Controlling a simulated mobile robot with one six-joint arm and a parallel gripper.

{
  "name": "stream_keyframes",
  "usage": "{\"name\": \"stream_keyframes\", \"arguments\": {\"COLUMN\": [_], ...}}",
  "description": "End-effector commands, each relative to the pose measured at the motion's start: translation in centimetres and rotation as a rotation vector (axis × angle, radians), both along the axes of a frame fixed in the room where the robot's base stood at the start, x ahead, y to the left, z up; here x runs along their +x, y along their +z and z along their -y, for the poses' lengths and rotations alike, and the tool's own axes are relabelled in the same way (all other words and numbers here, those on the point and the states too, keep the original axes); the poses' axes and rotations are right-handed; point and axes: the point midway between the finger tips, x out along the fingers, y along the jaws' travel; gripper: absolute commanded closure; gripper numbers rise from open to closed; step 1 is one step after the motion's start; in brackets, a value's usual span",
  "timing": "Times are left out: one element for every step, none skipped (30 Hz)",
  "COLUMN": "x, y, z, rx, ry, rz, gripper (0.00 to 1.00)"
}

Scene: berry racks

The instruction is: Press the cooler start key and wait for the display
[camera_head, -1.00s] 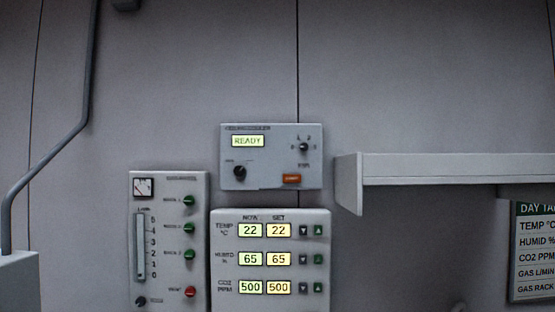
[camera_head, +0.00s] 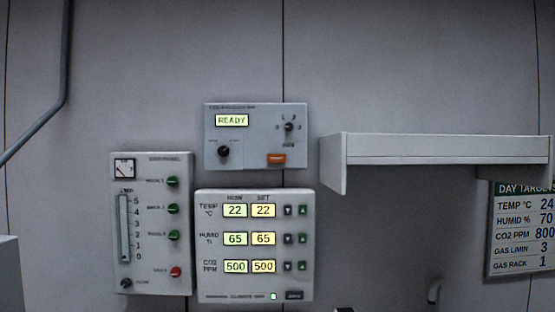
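A grey wall panel (camera_head: 255,136) carries a lit display (camera_head: 232,120) that reads READY. An orange key (camera_head: 276,158) sits at its lower right, with a small label above it too blurred to read. The panel's title is also too blurred to read, so I cannot confirm that it is the cooler. A black knob (camera_head: 223,151) is at its lower left and a rotary selector (camera_head: 289,126) at its upper right. Nothing touches or covers the orange key. My gripper is not recognisable in the view.
Below is a climate panel (camera_head: 208,282) showing 22, 65 and 500 in both columns. A gas panel (camera_head: 149,275) with green and red buttons is left. A wall shelf (camera_head: 430,148) juts out right, above a day targets sign (camera_head: 518,230). A dark fragment at the bottom edge is unclear.

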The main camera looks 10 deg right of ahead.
Motion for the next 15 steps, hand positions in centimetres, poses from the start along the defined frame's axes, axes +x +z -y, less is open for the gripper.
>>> {"name": "stream_keyframes", "arguments": {"x": [0.0,0.0,0.0,0.0,0.0,0.0,0.0,0.0,0.0,0.0,0.0,0.0,0.0,0.0,0.0], "y": [0.0,0.0,0.0,0.0,0.0,0.0,0.0,0.0,0.0,0.0,0.0,0.0,0.0,0.0,0.0], "z": [0.0,0.0,0.0,0.0,0.0,0.0,0.0,0.0,0.0,0.0,0.0,0.0,0.0,0.0,0.0], "rx": [0.0,0.0,0.0,0.0,0.0,0.0,0.0,0.0,0.0,0.0,0.0,0.0,0.0,0.0,0.0], "ry": [0.0,0.0,0.0,0.0,0.0,0.0,0.0,0.0,0.0,0.0,0.0,0.0,0.0,0.0,0.0], "rz": [0.0,0.0,0.0,0.0,0.0,0.0,0.0,0.0,0.0,0.0,0.0,0.0,0.0,0.0,0.0], "gripper": [0.56,0.56,0.56,0.56,0.56,0.62,0.67,0.72,0.79,0.84,0.89,0.96,1.0,1.0,1.0]}}
